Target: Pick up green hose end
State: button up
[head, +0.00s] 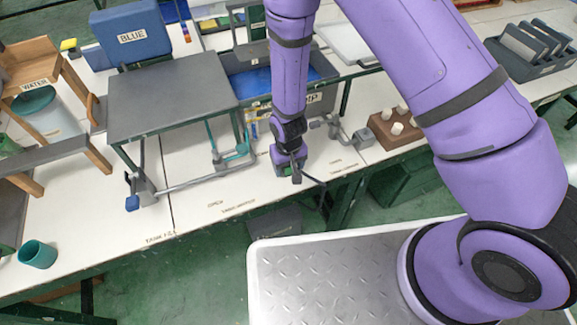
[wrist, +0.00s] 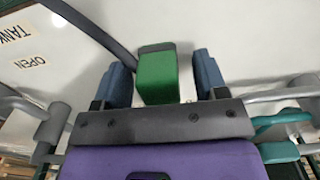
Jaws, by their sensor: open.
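The green hose end (wrist: 157,78) is a block with a dark top face, in the middle of the wrist view. A dark hose (wrist: 92,32) runs from beside it to the upper left. My gripper (wrist: 163,72) is open, with one blue-grey finger on each side of the green block. A gap shows between the block and each finger, wider on the right. In the head view my gripper (head: 290,163) points down low over the white bench, and a bit of the green hose end (head: 283,171) shows at its tip, the rest hidden.
Grey pipes with a teal valve handle (head: 237,152) stand left of my gripper. A brown block with white pegs (head: 396,130) is to the right. A blue bin (head: 240,85) stands behind, partly hidden by my arm. The bench front (head: 235,190) is mostly clear.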

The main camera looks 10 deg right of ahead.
jog(key=shift+f, duration=0.4)
jog(key=c, duration=1)
jog(key=shift+o, duration=0.2)
jog(key=shift+r, duration=0.2)
